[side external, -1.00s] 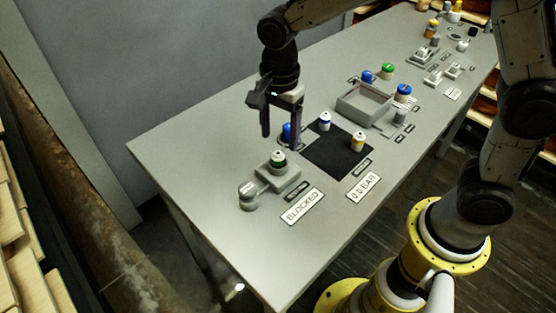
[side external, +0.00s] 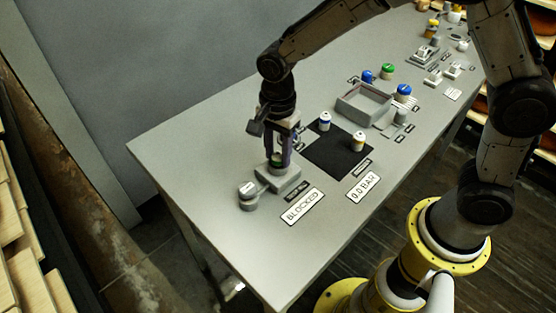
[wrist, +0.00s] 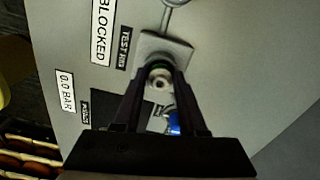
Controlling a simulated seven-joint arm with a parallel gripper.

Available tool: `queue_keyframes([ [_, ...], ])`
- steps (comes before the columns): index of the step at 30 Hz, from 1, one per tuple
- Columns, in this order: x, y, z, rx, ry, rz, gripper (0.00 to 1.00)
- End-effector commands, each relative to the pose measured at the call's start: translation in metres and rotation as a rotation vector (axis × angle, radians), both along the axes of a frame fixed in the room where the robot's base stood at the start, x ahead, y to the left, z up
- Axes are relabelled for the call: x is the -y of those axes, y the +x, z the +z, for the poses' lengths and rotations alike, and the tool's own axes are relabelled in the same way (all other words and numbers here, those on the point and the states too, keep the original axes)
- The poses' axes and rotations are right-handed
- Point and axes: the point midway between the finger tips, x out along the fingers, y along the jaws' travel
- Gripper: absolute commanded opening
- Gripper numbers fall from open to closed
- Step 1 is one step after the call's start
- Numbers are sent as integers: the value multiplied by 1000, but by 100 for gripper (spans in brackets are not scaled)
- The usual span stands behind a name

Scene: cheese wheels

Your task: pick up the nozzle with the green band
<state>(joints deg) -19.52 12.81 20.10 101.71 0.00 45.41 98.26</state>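The nozzle with the green band (side external: 277,166) sits upright on the grey test block (side external: 282,181) at the front left of the table. My gripper (side external: 278,158) points down over the block, with one finger on each side of the nozzle. The fingers stand close together and appear shut on it. The fingers hide part of its sides. Another green-topped item (side external: 387,69) stands farther back by the tray.
A grey capped cylinder (side external: 247,196) stands left of the block. A blue item (wrist: 174,122) is close behind the gripper. Two white nozzles, blue-banded (side external: 324,121) and yellow-banded (side external: 358,141), stand on the black mat (side external: 335,160). The grey tray (side external: 350,113) is beyond. The table's front is clear.

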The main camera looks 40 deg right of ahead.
Motion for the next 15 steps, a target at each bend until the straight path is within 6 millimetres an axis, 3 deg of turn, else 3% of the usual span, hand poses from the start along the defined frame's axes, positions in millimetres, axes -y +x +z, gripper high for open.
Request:
queue_keyframes([
  [1, 0, 0, 0, 0, 0, 0, 30],
  [6, 0, 0, 0, 0, 0, 0, 0],
  [15, 0, 0, 1, 1, 0, 0, 0],
])
